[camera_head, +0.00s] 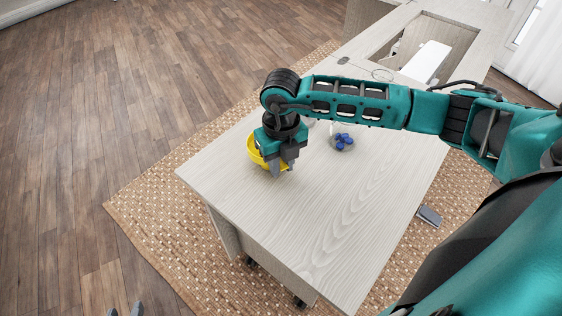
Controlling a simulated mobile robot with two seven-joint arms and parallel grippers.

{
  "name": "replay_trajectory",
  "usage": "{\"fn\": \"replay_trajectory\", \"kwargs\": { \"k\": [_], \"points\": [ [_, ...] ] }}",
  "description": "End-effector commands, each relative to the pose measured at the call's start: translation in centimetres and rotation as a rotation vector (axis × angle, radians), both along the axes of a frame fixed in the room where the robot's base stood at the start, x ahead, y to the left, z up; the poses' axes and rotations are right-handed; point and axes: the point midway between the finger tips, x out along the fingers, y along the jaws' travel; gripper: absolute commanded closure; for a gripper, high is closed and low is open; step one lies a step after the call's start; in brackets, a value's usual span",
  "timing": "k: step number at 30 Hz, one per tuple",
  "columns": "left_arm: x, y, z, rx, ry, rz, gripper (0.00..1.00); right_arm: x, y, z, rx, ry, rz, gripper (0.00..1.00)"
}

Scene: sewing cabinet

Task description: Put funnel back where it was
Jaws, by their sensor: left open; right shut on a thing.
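The yellow funnel (254,152) is at the far left part of the pale wooden cabinet top (330,215). My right gripper (281,168) points down and is shut on the funnel. The gripper hides much of the funnel, so I cannot tell whether it touches the top. My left gripper (125,310) shows only as two fingertips at the bottom left edge, apart and empty, over the floor.
A small clear dish with blue pieces (343,140) stands right of the funnel, near my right forearm. The cabinet's opening (430,50) lies at the back right. A grey object (429,216) lies on the woven rug (165,225). The front of the top is clear.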

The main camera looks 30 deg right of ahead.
Motion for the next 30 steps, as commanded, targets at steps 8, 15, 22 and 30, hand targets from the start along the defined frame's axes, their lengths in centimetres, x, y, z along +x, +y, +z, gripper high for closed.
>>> {"fn": "replay_trajectory", "kwargs": {
  "k": [8,15,22,30],
  "points": [
    [-0.3,0.0,-0.3,-0.001,0.006,-0.001,0.57,0.0,0.0,-0.2,0.001,-0.001,0.000,1.00],
    [-0.4,0.0,-0.4,-0.001,0.006,0.000,0.57,0.0,0.0,-0.3,0.000,-0.001,0.000,0.60],
    [-0.3,0.0,-0.4,-0.001,0.005,0.000,0.57,0.0,0.0,-0.3,0.000,-0.001,0.000,0.49],
    [-0.3,0.0,0.0,-0.001,0.004,0.000,0.57,0.1,0.0,1.0,0.000,-0.003,0.000,0.49]
  ]
}}
